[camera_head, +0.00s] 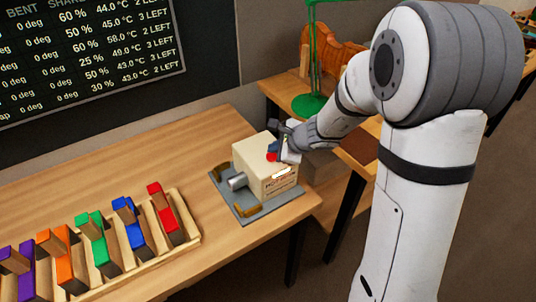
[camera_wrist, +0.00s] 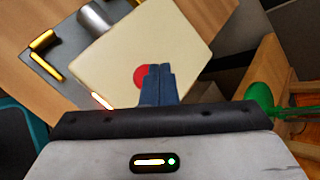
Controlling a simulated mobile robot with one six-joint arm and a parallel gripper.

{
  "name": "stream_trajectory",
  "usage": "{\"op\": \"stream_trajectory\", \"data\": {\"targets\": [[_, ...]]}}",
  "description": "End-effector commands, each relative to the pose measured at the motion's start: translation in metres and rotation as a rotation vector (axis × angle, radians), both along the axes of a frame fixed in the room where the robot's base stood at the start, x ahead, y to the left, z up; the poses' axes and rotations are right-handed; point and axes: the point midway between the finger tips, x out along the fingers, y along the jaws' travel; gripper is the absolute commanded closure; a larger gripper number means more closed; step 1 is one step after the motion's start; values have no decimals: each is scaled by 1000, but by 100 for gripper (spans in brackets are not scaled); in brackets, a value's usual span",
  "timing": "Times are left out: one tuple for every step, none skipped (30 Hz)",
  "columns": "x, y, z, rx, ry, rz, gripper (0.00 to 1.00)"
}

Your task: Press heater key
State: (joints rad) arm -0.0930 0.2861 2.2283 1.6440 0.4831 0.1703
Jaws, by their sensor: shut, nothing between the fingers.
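The heater is a cream box (camera_head: 258,167) on a grey base plate (camera_head: 238,202) near the right end of the bench. A grey metal cylinder sticks out of its left side. The heater key looks to be the round red button on the box top (camera_head: 271,157). It also shows in the wrist view (camera_wrist: 141,75), partly covered by my fingers. My gripper (camera_head: 274,147) is shut and empty, with its blue fingertips (camera_wrist: 158,72) over the right part of the red button. I cannot tell whether they touch it.
A wooden rack (camera_head: 195,236) with several coloured blocks stands at the front left of the bench (camera_head: 130,170). A green lamp (camera_head: 309,104) stands on a second table behind the heater. A dark text board (camera_head: 90,60) hangs on the wall.

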Motion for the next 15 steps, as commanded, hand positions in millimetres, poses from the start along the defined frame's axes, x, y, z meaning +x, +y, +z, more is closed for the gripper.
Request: {"op": "stream_trajectory", "data": {"targets": [[0,0,9,-1,-2,1,100],[0,0,12,-1,-2,1,100],[0,0,17,-1,-2,1,100],[0,0,20,0,-1,0,100],[0,0,23,0,-1,0,100],[0,0,27,0,-1,0,100],[0,0,30,-1,-2,1,100],[0,0,33,-1,-2,1,100],[0,0,37,-1,-2,1,100],[0,0,40,0,-1,0,100],[0,0,43,0,-1,0,100],[0,0,47,0,-1,0,100],[0,0,50,0,-1,0,100],[0,0,52,-1,-2,1,100],[0,0,53,-1,-2,1,100]]}}
